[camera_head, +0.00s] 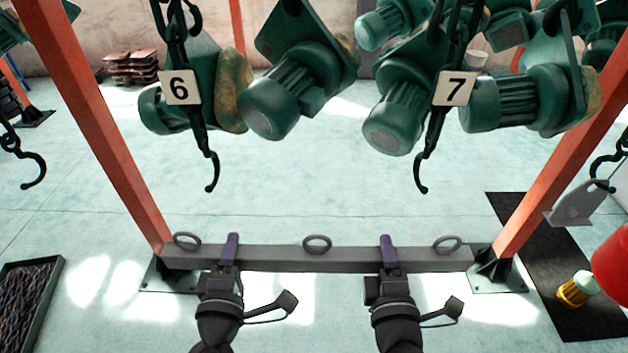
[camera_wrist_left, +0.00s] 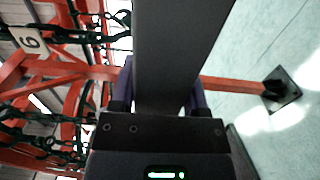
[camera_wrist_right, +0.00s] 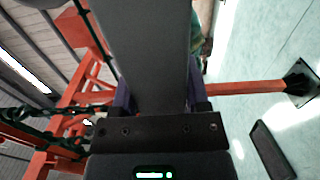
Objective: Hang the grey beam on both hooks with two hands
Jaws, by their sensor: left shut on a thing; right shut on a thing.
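The grey beam (camera_head: 345,259) lies level across the head view, with a ring near its left end (camera_head: 187,241), one in the middle (camera_head: 317,243) and one near its right end (camera_head: 447,244). My left gripper (camera_head: 230,250) is shut on the beam left of the middle ring; my right gripper (camera_head: 388,252) is shut on it right of that ring. Both wrist views show the beam between purple fingers, at the left (camera_wrist_left: 180,60) and at the right (camera_wrist_right: 150,60). The hook under tag 6 (camera_head: 212,172) and the hook under tag 7 (camera_head: 421,174) hang empty, above the beam in the picture.
Orange posts stand at the left (camera_head: 95,125) and right (camera_head: 570,140). Green hoist motors (camera_head: 290,90) hang behind the hooks. A black tray (camera_head: 30,300) is at lower left. A dark mat (camera_head: 560,270) with a yellow-banded part (camera_head: 577,289) is at right.

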